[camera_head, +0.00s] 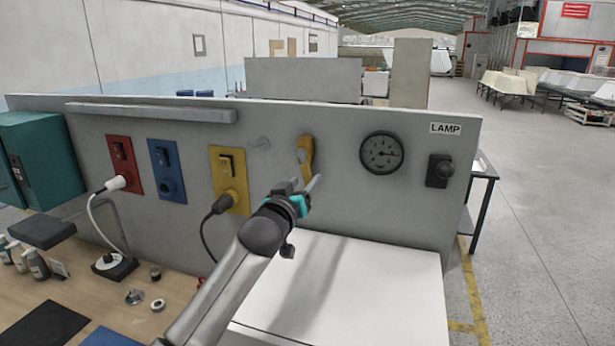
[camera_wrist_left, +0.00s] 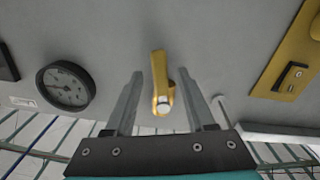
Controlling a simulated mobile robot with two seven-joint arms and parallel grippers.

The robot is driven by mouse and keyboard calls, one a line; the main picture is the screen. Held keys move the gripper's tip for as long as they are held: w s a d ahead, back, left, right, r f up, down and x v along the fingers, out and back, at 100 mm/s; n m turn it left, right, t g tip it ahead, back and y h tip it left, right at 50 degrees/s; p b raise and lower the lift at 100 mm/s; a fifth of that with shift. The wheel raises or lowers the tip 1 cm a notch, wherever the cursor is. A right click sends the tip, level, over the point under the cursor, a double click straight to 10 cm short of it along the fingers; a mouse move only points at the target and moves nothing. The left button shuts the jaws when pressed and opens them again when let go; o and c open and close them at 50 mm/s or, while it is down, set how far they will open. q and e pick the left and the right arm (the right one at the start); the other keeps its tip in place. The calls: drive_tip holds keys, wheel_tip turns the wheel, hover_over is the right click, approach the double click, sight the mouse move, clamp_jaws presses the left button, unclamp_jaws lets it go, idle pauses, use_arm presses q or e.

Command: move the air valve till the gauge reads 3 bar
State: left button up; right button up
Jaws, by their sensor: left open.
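The air valve, a yellow lever (camera_head: 305,150), is mounted on the grey upright panel (camera_head: 340,200). The round dark-rimmed gauge (camera_head: 381,153) is to its right; its needle points roughly right, and the numbers are too small to read surely. My left gripper (camera_head: 301,184) is open just in front of and below the lever. In the left wrist view, which looks upside down, the lever (camera_wrist_left: 161,85) appears between the two spread fingers (camera_wrist_left: 164,95), with gaps on both sides. The gauge (camera_wrist_left: 66,87) shows there at left. My right gripper is in neither view.
Red (camera_head: 124,165), blue (camera_head: 166,172) and yellow (camera_head: 230,180) switch plates are left of the valve; cables hang from the red and yellow ones. A LAMP switch (camera_head: 439,171) is at far right. A white surface (camera_head: 350,290) lies below. Bottles and small parts stand on the bench.

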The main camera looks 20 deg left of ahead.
sight(307, 180)
use_arm(q)
drive_tip(key=shift+w, duration=1.5)
drive_tip(key=shift+c, duration=0.2)
clamp_jaws()
idle(0.3)
